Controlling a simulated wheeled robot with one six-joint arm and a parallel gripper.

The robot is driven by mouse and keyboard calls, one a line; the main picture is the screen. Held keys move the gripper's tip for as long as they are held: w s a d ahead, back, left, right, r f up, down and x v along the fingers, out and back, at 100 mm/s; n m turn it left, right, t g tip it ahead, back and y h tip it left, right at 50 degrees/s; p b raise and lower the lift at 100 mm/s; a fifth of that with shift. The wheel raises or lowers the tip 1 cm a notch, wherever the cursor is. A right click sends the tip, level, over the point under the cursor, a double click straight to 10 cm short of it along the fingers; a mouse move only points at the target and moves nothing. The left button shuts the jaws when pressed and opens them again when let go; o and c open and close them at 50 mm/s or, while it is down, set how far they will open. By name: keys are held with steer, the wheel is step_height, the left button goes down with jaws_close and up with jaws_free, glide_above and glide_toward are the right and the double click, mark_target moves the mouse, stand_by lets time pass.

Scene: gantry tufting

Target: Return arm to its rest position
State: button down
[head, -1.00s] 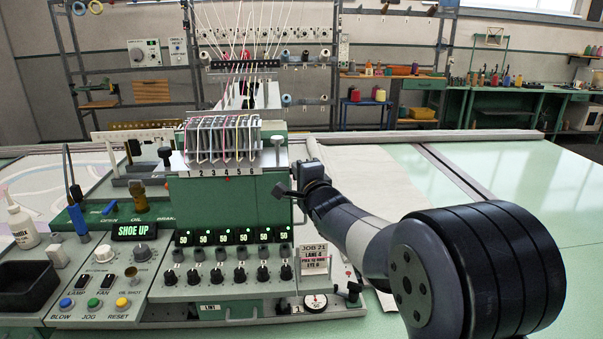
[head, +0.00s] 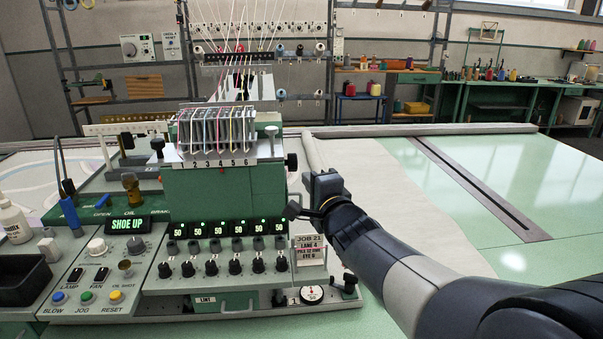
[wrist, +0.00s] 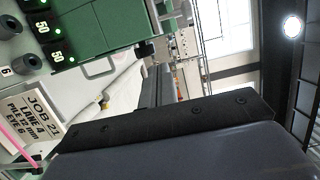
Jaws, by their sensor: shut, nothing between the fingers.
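My gripper (head: 293,210) is at the right side of the green tufting machine head (head: 225,197), beside its lower panel and above the job card (head: 310,250). It looks small and dark, and its fingers are shut with nothing seen between them. In the head view, my arm reaches in from the lower right. The wrist view shows the job card (wrist: 30,122) at the left and the green machine panel (wrist: 105,25) at the top. I cannot tell from the picture whether the gripper touches the machine.
The control box with the "SHOE UP" display (head: 128,224) and a dark tray (head: 22,280) stand at the left. Threads rise from the numbered guides (head: 215,135). A pale cloth (head: 385,190) and a slotted green table (head: 500,170) lie to the right. Shelves stand behind.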

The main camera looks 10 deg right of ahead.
stand_by(0.4)
steer(key=d+p+x, duration=0.1)
steer(key=x, duration=0.9)
steer(key=shift+w+p, duration=0.35)
steer(key=shift+w, duration=0.05)
steer(key=shift+a, duration=0.15)
